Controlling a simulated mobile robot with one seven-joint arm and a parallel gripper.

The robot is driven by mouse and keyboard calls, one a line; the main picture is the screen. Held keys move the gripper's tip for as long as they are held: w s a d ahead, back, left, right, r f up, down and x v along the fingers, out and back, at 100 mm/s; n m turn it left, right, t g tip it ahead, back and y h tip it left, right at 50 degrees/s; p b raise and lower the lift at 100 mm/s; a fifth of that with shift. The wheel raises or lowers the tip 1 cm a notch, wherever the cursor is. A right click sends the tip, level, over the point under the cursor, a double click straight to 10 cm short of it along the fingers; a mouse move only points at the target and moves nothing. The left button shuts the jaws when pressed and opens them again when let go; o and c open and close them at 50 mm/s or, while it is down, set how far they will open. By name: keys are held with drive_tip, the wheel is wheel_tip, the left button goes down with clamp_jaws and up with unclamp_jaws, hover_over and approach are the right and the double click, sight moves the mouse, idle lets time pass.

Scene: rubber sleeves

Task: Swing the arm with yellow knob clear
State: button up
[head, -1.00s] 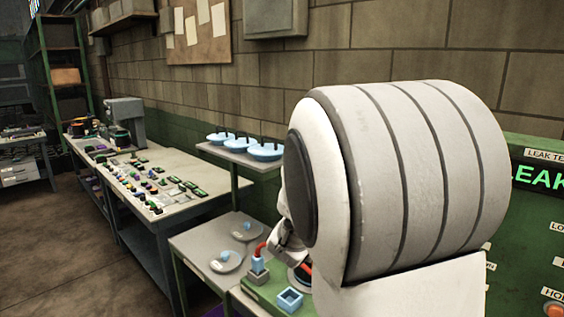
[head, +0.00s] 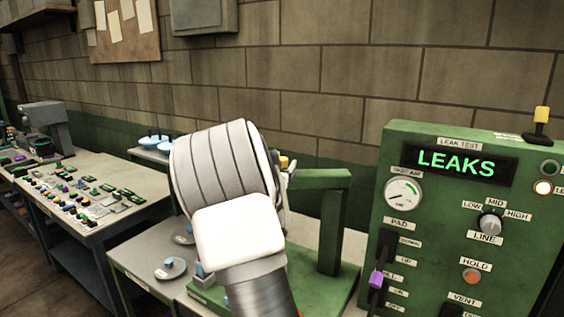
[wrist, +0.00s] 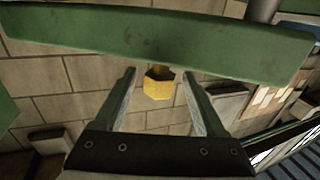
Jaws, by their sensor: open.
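The swing arm is a green beam (head: 322,179) on a green upright, to the right of my arm in the head view. Its yellow knob (head: 284,162) shows at the beam's left end, just beside my wrist. In the wrist view the green beam (wrist: 160,40) crosses the top and the yellow knob (wrist: 159,82) sits between my fingers. My gripper (wrist: 158,75) is open, one finger on each side of the knob, with visible gaps. I cannot tell how deep the knob lies between them. In the head view my arm hides most of the gripper.
A green leak-test panel (head: 455,225) reading LEAKS stands at the right, with a small yellow-topped item (head: 541,118) on it. A bench with several small parts (head: 75,200) and pale blue dishes (head: 155,143) are at the left. A brick wall is behind.

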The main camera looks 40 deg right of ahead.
drive_tip(key=shift+w+d, duration=0.4)
drive_tip(key=shift+d, duration=0.05)
clamp_jaws()
idle(1.2)
